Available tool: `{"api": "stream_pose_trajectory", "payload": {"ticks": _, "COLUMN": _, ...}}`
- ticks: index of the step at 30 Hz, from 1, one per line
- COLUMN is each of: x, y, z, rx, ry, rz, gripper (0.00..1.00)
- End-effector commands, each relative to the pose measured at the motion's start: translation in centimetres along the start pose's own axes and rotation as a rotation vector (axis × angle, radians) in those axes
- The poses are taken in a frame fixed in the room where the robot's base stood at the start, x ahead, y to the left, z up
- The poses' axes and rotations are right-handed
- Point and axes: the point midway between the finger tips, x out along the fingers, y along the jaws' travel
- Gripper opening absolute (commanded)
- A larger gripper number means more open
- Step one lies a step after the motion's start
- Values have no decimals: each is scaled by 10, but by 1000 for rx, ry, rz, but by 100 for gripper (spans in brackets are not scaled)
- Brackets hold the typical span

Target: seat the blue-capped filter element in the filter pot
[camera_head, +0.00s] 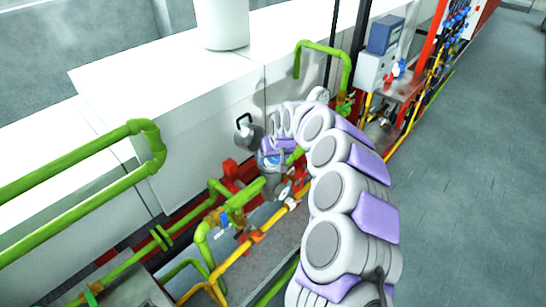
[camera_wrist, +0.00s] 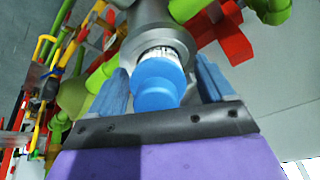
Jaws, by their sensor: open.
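The filter element's blue cap (camera_wrist: 158,84) shows in the middle of the wrist view, with a short band of its white pleated body above it. The body runs into the round mouth of the grey filter pot (camera_wrist: 150,18), and its inner end is hidden. The cap stands outside the rim. My gripper (camera_wrist: 161,72) has its two blue fingers spread on either side of the cap, with gaps visible between fingers and cap. In the head view my gripper (camera_head: 272,160) is small beside the pipework, and the element cannot be made out clearly there.
Green pipes (camera_head: 228,195) and a yellow pipe (camera_head: 255,237) run close around my gripper. A red fitting (camera_wrist: 236,45) sits near the pot. A white cabinet wall (camera_head: 200,125) stands behind. The grey floor (camera_head: 465,190) at the right is clear.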

Motion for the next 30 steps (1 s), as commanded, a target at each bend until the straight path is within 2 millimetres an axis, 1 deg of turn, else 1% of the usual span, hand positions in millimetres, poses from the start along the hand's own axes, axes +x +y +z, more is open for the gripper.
{"api": "stream_pose_trajectory", "payload": {"ticks": 5, "x": 4, "y": -1, "z": 2, "rx": -1, "ry": -1, "rz": -2, "gripper": 82}}
{"api": "stream_pose_trajectory", "payload": {"ticks": 13, "x": -39, "y": 4, "z": 2, "rx": 0, "ry": -1, "rz": 1, "gripper": 82}}
{"api": "stream_pose_trajectory", "payload": {"ticks": 15, "x": -54, "y": 7, "z": 2, "rx": 1, "ry": 2, "rz": 2, "gripper": 82}}
{"api": "stream_pose_trajectory", "payload": {"ticks": 24, "x": -120, "y": 5, "z": 1, "rx": 1, "ry": 3, "rz": 1, "gripper": 82}}
{"api": "stream_pose_trajectory", "payload": {"ticks": 30, "x": -153, "y": 4, "z": 1, "rx": 0, "ry": 2, "rz": 1, "gripper": 82}}
